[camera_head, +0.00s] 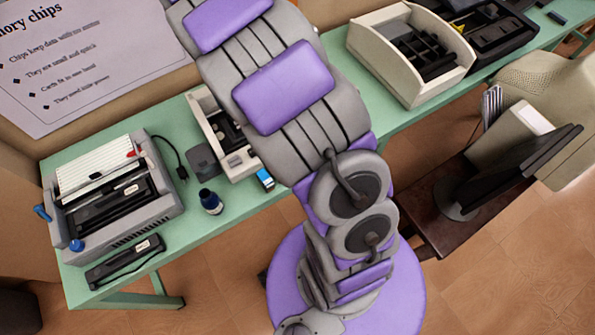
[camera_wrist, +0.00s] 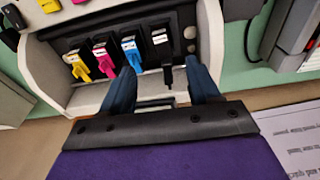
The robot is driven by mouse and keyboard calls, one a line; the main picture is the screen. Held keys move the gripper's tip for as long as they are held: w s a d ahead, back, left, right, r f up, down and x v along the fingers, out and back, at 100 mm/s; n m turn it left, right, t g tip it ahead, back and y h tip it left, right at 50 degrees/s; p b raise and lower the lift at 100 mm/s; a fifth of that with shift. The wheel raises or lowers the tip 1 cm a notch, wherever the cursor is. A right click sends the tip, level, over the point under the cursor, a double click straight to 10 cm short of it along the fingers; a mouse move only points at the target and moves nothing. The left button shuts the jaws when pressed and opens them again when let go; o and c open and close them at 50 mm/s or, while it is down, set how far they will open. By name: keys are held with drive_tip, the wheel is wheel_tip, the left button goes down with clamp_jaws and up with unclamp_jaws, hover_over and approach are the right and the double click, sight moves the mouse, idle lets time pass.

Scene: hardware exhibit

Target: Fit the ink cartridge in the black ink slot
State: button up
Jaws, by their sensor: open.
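The ink cartridge, black with a white label (camera_wrist: 160,38), appears to sit in the rightmost filled slot of the pale printer housing (camera_wrist: 78,100) in the wrist view. Its dark tab points down toward my gripper; how deep it sits I cannot tell. Yellow (camera_wrist: 75,58), magenta (camera_wrist: 101,50) and cyan (camera_wrist: 129,44) cartridges stand in a row to its left. My gripper (camera_wrist: 166,72) is open, its dark blue fingers on either side below the black cartridge's tab, apparently apart from it. In the head view my arm partly hides the printer (camera_head: 240,168).
On the green table (camera_head: 225,222) in the head view stand an ink bottle (camera_head: 211,203), a typewriter-like machine (camera_head: 120,185) and a dark handheld device (camera_head: 125,262). A cream open-topped unit (camera_head: 372,62) stands farther right. A chair-like brown seat (camera_head: 425,205) holds a monitor (camera_head: 510,170).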

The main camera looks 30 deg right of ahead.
drive_tip(key=s+d+r+g, duration=0.1)
drive_tip(key=s+r, duration=0.4)
drive_tip(key=s, duration=0.3)
drive_tip(key=s+r, duration=0.4)
drive_tip(key=s, duration=0.4)
drive_tip(key=s+a+r+g, duration=0.1)
drive_tip(key=s+r+g, duration=0.1)
drive_tip(key=s, duration=1.9)
drive_tip(key=shift+s+r, duration=0.35)
drive_tip(key=shift+s, duration=0.05)
drive_tip(key=shift+a, duration=0.15)
